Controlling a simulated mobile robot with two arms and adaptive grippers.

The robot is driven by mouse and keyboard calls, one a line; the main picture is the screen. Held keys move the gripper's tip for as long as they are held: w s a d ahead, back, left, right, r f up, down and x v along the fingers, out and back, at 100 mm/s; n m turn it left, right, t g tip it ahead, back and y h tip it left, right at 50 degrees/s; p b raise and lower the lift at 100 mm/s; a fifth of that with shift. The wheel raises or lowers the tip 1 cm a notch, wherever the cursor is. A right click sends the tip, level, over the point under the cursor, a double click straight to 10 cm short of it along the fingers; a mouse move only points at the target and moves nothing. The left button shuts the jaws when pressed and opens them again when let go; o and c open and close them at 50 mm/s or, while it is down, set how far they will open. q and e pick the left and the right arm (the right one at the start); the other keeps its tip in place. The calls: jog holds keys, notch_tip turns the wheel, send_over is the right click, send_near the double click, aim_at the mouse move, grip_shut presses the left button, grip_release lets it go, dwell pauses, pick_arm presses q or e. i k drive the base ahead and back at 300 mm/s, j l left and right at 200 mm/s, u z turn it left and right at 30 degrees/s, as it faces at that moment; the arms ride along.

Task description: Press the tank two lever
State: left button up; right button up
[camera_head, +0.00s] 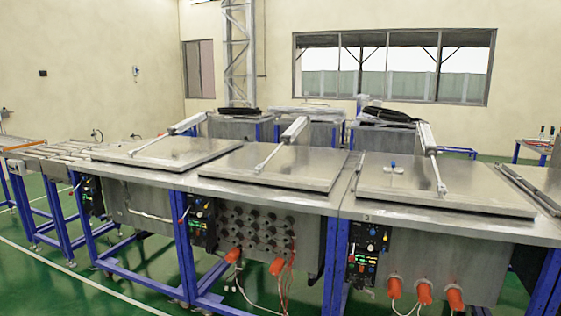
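Three steel tanks stand in a row, each with a flat lid that lies closed. The middle lid (290,168) is between the left lid (170,151) and the right lid (450,188). A black control panel (202,222) is on the front of the middle tank, at its left end. The right tank bears a number 3, so the middle one appears to be tank two. Neither of my grippers is in view.
Similar panels sit on the left tank (92,195) and right tank (369,252). Pneumatic cylinders (296,130) reach down to the lids. Orange plugs (277,266) with cables hang below. A roller conveyor (65,150) is at the left. Green floor (60,285) is clear at front left.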

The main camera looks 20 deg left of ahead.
aim_at(181, 221)
jog(key=u, duration=1.3)
jog(key=i+l, duration=0.15)
jog(key=i, duration=0.4)
jog(key=i+l, duration=0.2)
jog(key=i, duration=0.35)
jog(key=i+l, duration=0.15)
jog(key=i, duration=0.4)
jog(key=i+l, duration=0.2)
jog(key=i, duration=0.3)
jog(key=i+l, duration=0.15)
jog(key=i, duration=0.4)
